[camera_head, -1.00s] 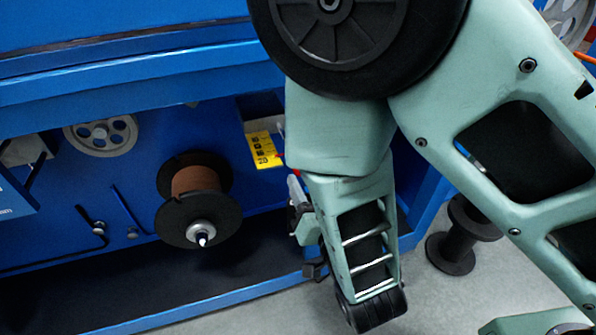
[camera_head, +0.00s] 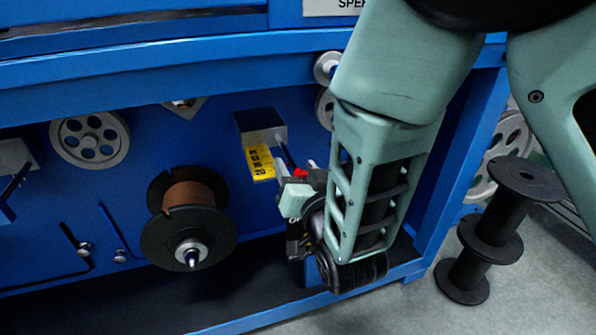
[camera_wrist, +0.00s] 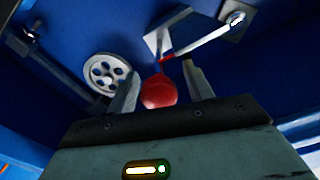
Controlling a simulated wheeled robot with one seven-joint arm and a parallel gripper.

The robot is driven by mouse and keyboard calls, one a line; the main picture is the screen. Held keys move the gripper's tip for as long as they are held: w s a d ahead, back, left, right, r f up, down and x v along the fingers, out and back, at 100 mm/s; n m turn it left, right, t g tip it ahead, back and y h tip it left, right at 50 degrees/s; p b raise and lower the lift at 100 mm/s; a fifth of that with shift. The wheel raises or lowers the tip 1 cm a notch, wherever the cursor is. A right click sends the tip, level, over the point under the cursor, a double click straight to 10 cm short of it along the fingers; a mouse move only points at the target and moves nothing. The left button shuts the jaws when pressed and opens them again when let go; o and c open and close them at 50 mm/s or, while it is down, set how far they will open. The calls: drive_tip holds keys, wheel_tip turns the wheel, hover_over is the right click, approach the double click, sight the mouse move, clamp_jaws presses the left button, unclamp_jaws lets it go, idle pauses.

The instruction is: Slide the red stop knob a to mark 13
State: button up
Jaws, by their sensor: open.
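The red stop knob (camera_head: 300,173) shows in the head view just right of the yellow scale plate (camera_head: 259,162), partly hidden by my gripper. The scale's lowest readable mark is 20; which mark the knob stands at cannot be told. In the wrist view the red knob (camera_wrist: 158,91) is large and round. It lies between the two fingers of my gripper (camera_wrist: 160,88), which are apart on either side of it. I cannot tell whether they touch it. My gripper (camera_head: 296,185) is mostly hidden by my wrist in the head view.
A black spool with brown wire (camera_head: 188,192) stands out from the blue panel on the left. White pulleys (camera_head: 90,139) hang on the panel. Black spools (camera_head: 485,235) stand on the floor at right. A slanted rod (camera_wrist: 205,37) lies beyond the knob in the wrist view.

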clamp_jaws()
drive_tip(key=x, duration=0.5)
unclamp_jaws()
drive_tip(key=shift+s, duration=0.1)
